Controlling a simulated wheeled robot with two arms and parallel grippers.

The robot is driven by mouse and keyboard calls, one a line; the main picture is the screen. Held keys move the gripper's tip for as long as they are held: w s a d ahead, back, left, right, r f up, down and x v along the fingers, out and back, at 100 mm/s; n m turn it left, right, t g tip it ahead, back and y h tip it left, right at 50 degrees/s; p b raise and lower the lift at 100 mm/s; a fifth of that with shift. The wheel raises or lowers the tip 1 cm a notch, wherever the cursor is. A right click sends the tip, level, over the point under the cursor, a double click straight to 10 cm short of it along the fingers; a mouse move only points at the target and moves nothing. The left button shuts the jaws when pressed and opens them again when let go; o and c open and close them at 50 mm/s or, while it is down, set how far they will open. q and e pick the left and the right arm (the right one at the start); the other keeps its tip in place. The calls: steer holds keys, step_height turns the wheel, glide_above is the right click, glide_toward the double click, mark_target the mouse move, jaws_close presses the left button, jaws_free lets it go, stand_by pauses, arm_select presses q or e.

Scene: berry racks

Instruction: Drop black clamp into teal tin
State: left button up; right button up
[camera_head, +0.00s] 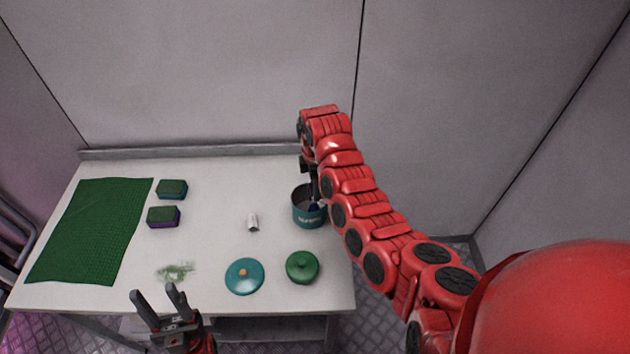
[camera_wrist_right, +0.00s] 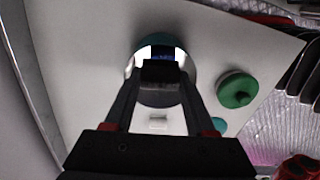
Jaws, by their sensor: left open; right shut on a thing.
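The teal tin (camera_head: 309,218) stands open at the right side of the table; in the right wrist view its teal edge (camera_wrist_right: 165,41) shows behind my fingertips. My right gripper (camera_head: 312,188) points down over the tin's mouth. In the wrist view the right gripper (camera_wrist_right: 158,78) is shut on the black clamp (camera_wrist_right: 159,70), with a dark blue part beyond it. The clamp is at the tin's opening; its lower end is partly hidden, and I cannot tell whether it touches the tin. My left gripper (camera_head: 160,300) is open and empty at the table's front edge.
A teal lid (camera_head: 244,277) and a green lid (camera_head: 302,267) lie in front of the tin. A small white cylinder (camera_head: 252,222) is left of it. Two sponges (camera_head: 163,217), a green mat (camera_head: 95,230) and a greenish smear (camera_head: 176,272) are further left.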

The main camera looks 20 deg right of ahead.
steer(key=shift+f, duration=0.6)
steer(key=o, duration=1.4)
steer(key=shift+r, duration=0.1)
steer(key=shift+r, duration=0.1)
step_height(320, 180, up, 2)
steer(key=shift+w+r+b, duration=0.1)
steer(key=shift+w+b, duration=0.05)
steer(key=shift+b, duration=0.65)
step_height(320, 180, up, 15)
